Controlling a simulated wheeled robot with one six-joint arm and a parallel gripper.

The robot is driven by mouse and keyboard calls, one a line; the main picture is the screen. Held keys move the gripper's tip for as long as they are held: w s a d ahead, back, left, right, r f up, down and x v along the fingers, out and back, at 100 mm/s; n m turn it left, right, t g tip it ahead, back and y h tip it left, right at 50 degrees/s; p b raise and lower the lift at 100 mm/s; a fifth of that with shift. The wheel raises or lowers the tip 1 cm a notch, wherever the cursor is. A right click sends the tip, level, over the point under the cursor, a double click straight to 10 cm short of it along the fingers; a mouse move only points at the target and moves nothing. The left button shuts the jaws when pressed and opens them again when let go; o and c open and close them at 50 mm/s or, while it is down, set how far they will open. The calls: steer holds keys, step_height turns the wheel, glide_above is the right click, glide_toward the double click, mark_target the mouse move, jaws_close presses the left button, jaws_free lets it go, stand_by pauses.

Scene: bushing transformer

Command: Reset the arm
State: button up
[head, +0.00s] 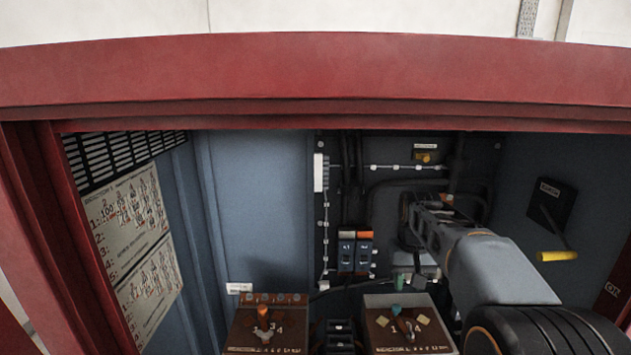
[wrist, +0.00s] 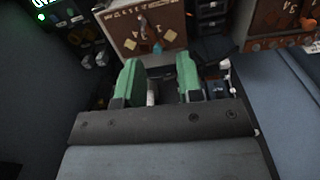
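My arm (head: 500,272) reaches in from the lower right of the head view into the red-framed cabinet (head: 300,75). Its far end is by the cabinet's back wall, and the fingertips cannot be made out there. In the wrist view my gripper (wrist: 161,78) shows two green fingers standing well apart. No object is clearly held between them; a small pale part shows in the gap, and I cannot tell what it is. A brown box with a knob (wrist: 145,38) lies beyond the fingers.
Two brown dial boxes stand at the bottom, left (head: 265,325) and right (head: 408,325). Blue switches (head: 355,252) are on the back wall. A yellow-handled lever (head: 557,256) sits on the right wall. A sign panel (head: 135,235) hangs left. The blue panel area (head: 262,205) is clear.

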steer(key=s+a+f+t, duration=0.2)
steer(key=s, duration=0.7)
steer(key=s+a+f+t, duration=0.2)
steer(key=s+f, duration=0.1)
steer(key=s, duration=0.6)
steer(key=shift+a+f+n, duration=0.15)
steer(key=shift+f+n, duration=0.15)
steer(key=shift+f, duration=0.05)
